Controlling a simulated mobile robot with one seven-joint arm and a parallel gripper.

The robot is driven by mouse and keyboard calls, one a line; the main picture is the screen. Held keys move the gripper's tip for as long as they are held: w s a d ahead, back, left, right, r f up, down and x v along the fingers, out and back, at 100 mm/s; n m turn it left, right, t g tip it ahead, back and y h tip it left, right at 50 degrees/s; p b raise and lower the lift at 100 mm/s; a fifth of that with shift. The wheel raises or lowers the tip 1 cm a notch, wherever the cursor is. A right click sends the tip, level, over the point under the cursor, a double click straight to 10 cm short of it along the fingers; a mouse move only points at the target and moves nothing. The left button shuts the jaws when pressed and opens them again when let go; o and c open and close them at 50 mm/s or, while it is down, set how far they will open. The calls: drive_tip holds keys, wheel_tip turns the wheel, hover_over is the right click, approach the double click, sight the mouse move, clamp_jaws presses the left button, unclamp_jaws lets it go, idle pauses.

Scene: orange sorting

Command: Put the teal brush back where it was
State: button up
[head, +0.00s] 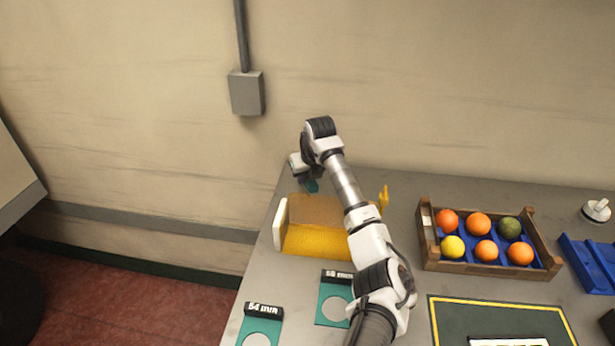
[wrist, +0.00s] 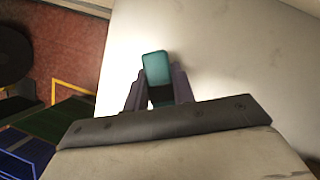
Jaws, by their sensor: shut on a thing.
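My gripper (wrist: 158,95) is shut on the teal brush (wrist: 156,68), whose teal end shows between the two fingers in the wrist view. In the head view the teal brush (head: 311,185) is a small teal patch below my gripper (head: 303,178), over the back left part of the table. My arm hides part of the area around it. I cannot tell whether the brush touches the table.
A yellow box-like thing (head: 310,240) stands just in front of my gripper. Teal sizing plates (head: 335,300) lie near the front. A wooden crate (head: 484,268) of fruit, a blue tray (head: 589,265) and a dark mat (head: 500,315) are at right.

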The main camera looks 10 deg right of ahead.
drive_tip(key=shift+f+b, duration=0.3)
drive_tip(key=shift+f, duration=0.25)
drive_tip(key=o, duration=1.5)
drive_tip(key=shift+r, duration=0.15)
drive_tip(key=shift+r+p, duration=0.35)
drive_tip(key=shift+r, duration=3.55)
